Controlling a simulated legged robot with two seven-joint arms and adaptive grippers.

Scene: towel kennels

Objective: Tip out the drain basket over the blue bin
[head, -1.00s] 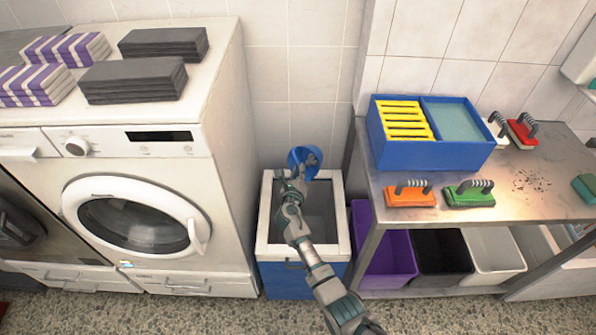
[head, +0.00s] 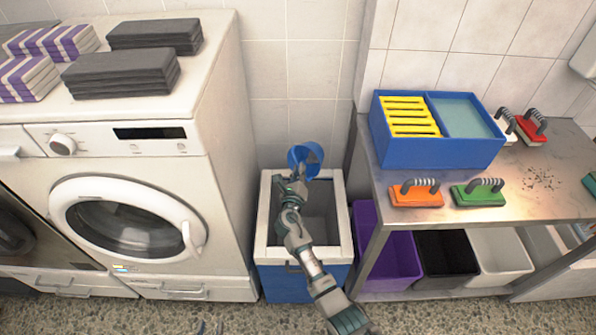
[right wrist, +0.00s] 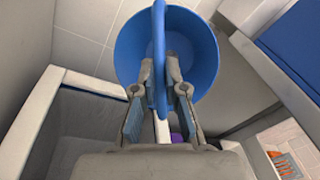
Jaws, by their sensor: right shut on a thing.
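The drain basket (head: 313,155) is a round blue bowl with a bar handle. My right gripper (head: 299,181) is shut on its handle and holds it over the back part of the blue bin (head: 275,283), which has a white rim and grey inside. In the right wrist view the basket (right wrist: 190,45) shows its inner side beyond my right gripper (right wrist: 160,100), the handle between the fingers; I see no contents. The bin's rim (right wrist: 38,110) is at left there.
A white washing machine (head: 225,150) stands close left of the bin, with folded towels (head: 125,70) on top. At right is a metal table (head: 420,218) with a blue box (head: 430,152) and several brushes. Purple (head: 390,270), black and white tubs stand below.

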